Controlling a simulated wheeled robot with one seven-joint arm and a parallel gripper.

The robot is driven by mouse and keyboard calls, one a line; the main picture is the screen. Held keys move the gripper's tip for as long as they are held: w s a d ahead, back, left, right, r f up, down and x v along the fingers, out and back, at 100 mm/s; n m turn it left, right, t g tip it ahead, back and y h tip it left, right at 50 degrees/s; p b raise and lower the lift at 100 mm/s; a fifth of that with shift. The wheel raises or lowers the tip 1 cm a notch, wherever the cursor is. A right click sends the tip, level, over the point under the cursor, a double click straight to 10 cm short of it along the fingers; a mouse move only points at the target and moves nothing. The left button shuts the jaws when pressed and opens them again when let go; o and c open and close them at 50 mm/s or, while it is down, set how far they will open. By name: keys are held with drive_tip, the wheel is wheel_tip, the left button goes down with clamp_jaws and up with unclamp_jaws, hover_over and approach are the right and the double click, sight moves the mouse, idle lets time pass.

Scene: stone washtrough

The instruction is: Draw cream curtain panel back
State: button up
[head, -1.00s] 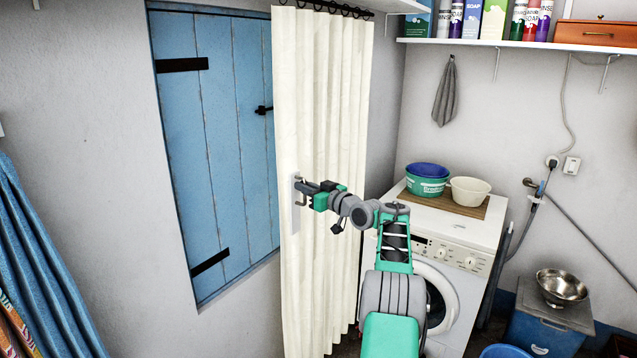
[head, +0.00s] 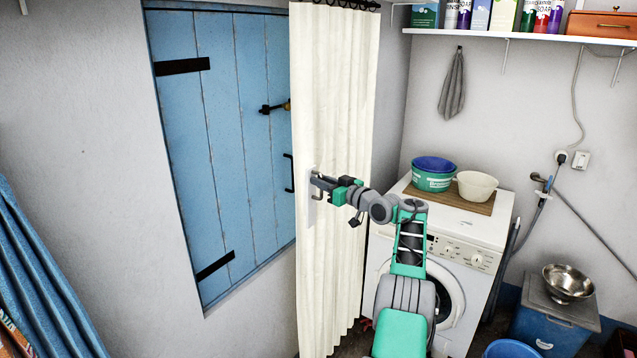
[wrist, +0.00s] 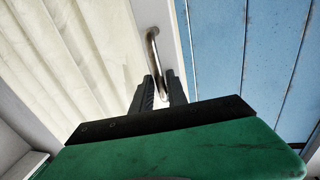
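The cream curtain panel (head: 335,95) hangs in folds from a dark rod, in front of the right part of the blue shutter (head: 220,130). A pale plate with a metal pull handle (head: 314,184) is on the curtain's left edge. The handle also shows in the wrist view (wrist: 153,50). My gripper (head: 322,183) is at this handle. In the wrist view its two dark fingers (wrist: 160,88) are closed around the handle's lower part.
A washing machine (head: 465,220) with a green bowl (head: 432,181) and a cream bowl (head: 476,186) stands right of the curtain. A shelf (head: 520,36) is above. A blue cloth (head: 40,270) hangs at the left.

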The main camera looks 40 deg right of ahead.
drive_tip(key=shift+s, duration=0.1)
drive_tip(key=s+d+b, duration=0.1)
drive_tip(key=s+b, duration=0.2)
drive_tip(key=s, duration=0.4)
drive_tip(key=shift+s+d, duration=0.15)
drive_tip(key=shift+s, duration=0.05)
drive_tip(key=shift+w, duration=0.1)
